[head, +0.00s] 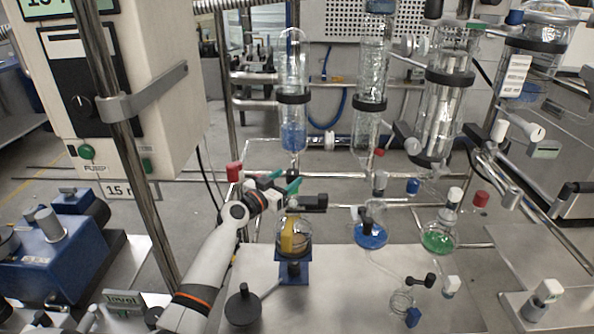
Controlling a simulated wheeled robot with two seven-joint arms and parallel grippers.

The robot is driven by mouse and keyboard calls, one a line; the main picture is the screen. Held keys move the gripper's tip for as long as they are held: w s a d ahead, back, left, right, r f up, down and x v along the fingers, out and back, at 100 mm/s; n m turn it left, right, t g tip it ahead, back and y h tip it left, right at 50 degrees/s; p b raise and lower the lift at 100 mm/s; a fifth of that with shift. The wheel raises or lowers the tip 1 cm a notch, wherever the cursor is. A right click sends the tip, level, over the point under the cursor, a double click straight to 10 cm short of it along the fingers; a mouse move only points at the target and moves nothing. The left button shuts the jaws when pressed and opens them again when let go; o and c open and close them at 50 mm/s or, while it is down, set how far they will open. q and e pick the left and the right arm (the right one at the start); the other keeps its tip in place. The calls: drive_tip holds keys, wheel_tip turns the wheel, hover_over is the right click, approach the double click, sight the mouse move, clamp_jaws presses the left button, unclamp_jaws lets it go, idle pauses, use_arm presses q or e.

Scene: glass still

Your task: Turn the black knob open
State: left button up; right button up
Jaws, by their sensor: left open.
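A black, bar-shaped knob (312,202) sits just above a round flask (294,238) with yellow contents, under the glass column with blue liquid (293,135). My left gripper (283,185) reaches in from the lower left to just left of this knob. Its jaws are open, with teal parts at the tips. I cannot tell whether a fingertip touches the knob. Other black knobs or handles show too, one at the lower right (424,281) and a round one on the bench (243,305). My right gripper does not show.
A flask with blue liquid (371,232) and one with green liquid (438,237) hang to the right. Glass columns and metal rods crowd the back. A control box (160,60) stands at the left. The front middle of the metal bench (330,300) is mostly bare.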

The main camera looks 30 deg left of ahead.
sight(297, 171)
use_arm(q)
drive_tip(key=w, duration=0.5)
drive_tip(key=shift+w+d, duration=0.25)
drive_tip(key=shift+w, duration=0.05)
